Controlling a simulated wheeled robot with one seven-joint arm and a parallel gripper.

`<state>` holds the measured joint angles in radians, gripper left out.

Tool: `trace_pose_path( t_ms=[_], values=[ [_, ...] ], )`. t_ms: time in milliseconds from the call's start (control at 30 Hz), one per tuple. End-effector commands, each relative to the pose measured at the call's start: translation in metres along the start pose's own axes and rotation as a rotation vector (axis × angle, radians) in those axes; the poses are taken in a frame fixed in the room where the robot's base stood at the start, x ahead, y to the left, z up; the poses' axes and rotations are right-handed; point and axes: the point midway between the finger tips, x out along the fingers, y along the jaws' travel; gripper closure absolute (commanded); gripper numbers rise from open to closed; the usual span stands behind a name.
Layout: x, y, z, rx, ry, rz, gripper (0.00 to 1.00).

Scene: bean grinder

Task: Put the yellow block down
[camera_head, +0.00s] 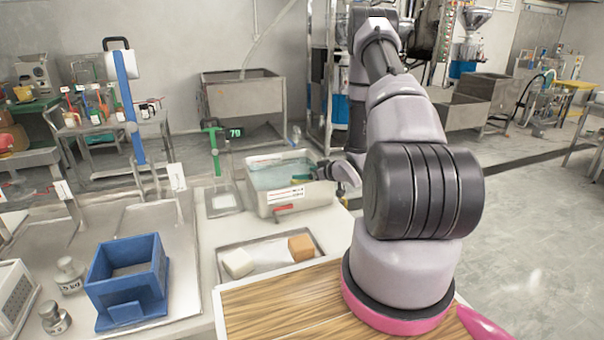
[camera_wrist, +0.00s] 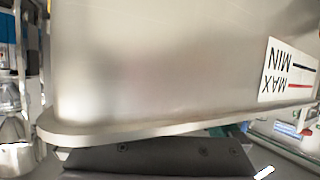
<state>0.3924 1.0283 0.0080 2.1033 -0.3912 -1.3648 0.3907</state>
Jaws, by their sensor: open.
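No block that is plainly yellow can be made out. My gripper (camera_head: 343,173) is at the right end of a water-filled metal bin (camera_head: 277,207), well behind the tray. The jaws are open; the fingertips are small and partly hidden in the head view. In the wrist view the bin's wall (camera_wrist: 150,65) fills most of the picture, with a MAX/MIN label (camera_wrist: 288,72), upside down. No block shows between the jaws there.
A blue open box (camera_head: 128,275) stands at the left, beside two small metal weights (camera_head: 54,318). A green-handled stand (camera_head: 215,150) is left of the bin. A wooden board (camera_head: 280,308) lies in front of the tray, largely clear.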

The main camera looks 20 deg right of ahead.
Motion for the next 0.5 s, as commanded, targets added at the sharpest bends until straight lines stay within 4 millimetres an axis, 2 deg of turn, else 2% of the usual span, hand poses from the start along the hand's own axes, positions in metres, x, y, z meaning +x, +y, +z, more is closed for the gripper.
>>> trace_pose_path(
  t_ms=[100,300,500],
  values=[
    [-0.029,0.001,-0.002,0.001,0.004,0.002,0.00],
    [-0.069,0.001,-0.004,0.000,0.009,0.002,0.00],
    [-0.089,0.001,-0.004,-0.002,0.009,0.000,0.00]
  ],
)
